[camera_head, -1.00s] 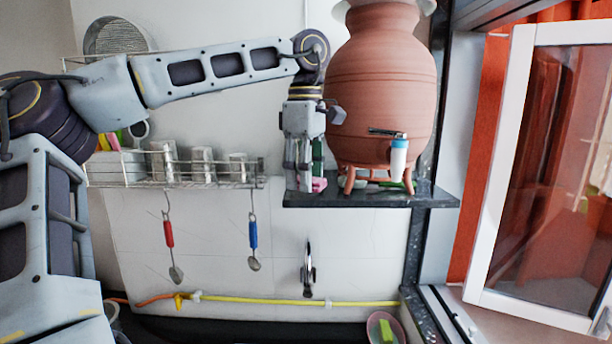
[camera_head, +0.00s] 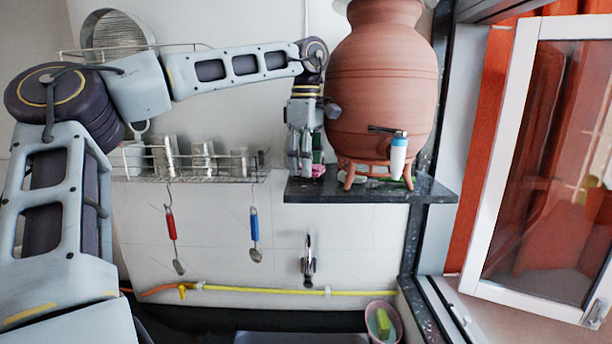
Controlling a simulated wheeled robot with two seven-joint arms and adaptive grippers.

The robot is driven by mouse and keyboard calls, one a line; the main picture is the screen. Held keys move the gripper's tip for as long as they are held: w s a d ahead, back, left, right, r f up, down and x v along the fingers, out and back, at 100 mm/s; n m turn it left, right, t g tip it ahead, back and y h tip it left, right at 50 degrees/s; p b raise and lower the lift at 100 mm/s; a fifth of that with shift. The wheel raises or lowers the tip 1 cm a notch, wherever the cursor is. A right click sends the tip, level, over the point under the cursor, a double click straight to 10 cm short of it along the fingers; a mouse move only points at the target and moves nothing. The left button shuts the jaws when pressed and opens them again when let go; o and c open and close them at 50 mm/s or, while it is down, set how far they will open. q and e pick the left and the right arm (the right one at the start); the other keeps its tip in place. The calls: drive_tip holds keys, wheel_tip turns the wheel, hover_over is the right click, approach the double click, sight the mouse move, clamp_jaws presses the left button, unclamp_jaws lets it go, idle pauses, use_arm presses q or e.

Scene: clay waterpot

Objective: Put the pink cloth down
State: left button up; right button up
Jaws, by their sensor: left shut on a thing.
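My left gripper (camera_head: 306,170) points down at the left end of the dark shelf (camera_head: 300,190), left of the clay waterpot. It is shut on the pink cloth (camera_head: 318,170), a small part of which shows at the fingertips. The cloth is at the level of the shelf top; I cannot tell whether it rests on it. The fingers hide the rest of the cloth. The clay waterpot (camera_head: 382,90) stands upright on a small footed stand on the shelf, with a white and blue tap (camera_head: 398,155) at its front. My right gripper is not in view.
A green thing (camera_head: 318,148) stands right behind the fingers. A wire rack (camera_head: 190,175) with steel cups (camera_head: 203,158) is at the left, with utensils hanging below. An open window (camera_head: 545,150) is at the right. A pink bowl (camera_head: 383,322) is below.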

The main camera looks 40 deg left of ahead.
use_arm(q)
drive_tip(key=shift+f+p, duration=0.45)
drive_tip(key=shift+f, duration=1.3)
drive_tip(key=shift+f, duration=0.15)
drive_tip(key=o, duration=1)
drive_tip(key=shift+r+b, duration=0.5)
drive_tip(key=shift+r, duration=5.6)
drive_tip(key=shift+r, duration=0.15)
